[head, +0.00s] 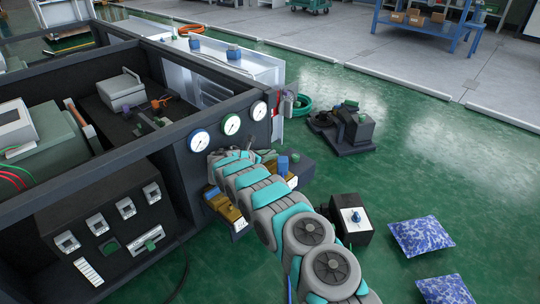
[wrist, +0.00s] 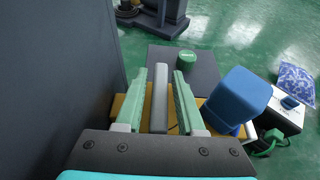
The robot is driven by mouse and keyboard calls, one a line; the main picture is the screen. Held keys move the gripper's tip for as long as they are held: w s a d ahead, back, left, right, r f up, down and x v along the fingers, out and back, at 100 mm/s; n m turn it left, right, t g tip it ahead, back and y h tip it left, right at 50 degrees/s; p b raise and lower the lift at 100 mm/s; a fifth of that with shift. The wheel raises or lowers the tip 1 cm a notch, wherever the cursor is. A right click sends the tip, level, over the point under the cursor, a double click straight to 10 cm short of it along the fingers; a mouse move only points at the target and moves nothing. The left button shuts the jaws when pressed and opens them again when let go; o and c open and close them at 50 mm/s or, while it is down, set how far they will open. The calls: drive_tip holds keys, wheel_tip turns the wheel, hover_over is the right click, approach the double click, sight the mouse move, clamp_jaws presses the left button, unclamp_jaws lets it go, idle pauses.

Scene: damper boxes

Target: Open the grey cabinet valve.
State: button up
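In the wrist view a grey upright bar (wrist: 160,98), which looks like the grey valve's handle, stands between the two green fingers of my gripper (wrist: 162,92). A narrow gap shows on each side of the bar, so the gripper is open around it and not clamped. The bar rises from near a yellow body (wrist: 205,122), partly hidden by the fingers. In the head view my arm reaches to the dark cabinet (head: 178,160) just below its gauges.
A blue handle (wrist: 240,96) stands close right of my fingers. The cabinet wall (wrist: 60,80) is close on the left. A dark box with a green cap (wrist: 187,58) lies beyond. A box with a blue knob (head: 352,220) and blue cushions (head: 422,236) are on the floor.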

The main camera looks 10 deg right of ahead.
clamp_jaws()
drive_tip(key=shift+d+f+b, duration=0.1)
drive_tip(key=shift+f+b, duration=0.05)
drive_tip(key=shift+b, duration=0.25)
drive_tip(key=shift+n+t, duration=0.4)
drive_tip(key=shift+t, duration=0.1)
drive_tip(key=n+t+y+b, duration=0.1)
drive_tip(key=b, duration=0.1)
drive_tip(key=shift+f+b, duration=0.1)
drive_tip(key=shift+b, duration=0.2)
drive_tip(key=n+t+y+b, duration=0.1)
drive_tip(key=n+b, duration=0.1)
drive_tip(key=shift+w+y+b, duration=0.1)
drive_tip(key=shift+y+b, duration=0.2)
drive_tip(key=shift+y, duration=0.1)
drive_tip(key=shift+r+n+t+y+b, duration=0.2)
drive_tip(key=shift+n+t+y+b, duration=0.55)
drive_tip(key=shift+n+y, duration=0.4)
drive_tip(key=shift+a+n+y, duration=0.2)
drive_tip(key=shift+n+y, duration=0.05)
drive_tip(key=shift+y, duration=0.2)
drive_tip(key=shift+w+a+n+t+y, duration=0.1)
drive_tip(key=shift+a+n+t+y, duration=0.1)
drive_tip(key=shift+n+t+y, duration=0.25)
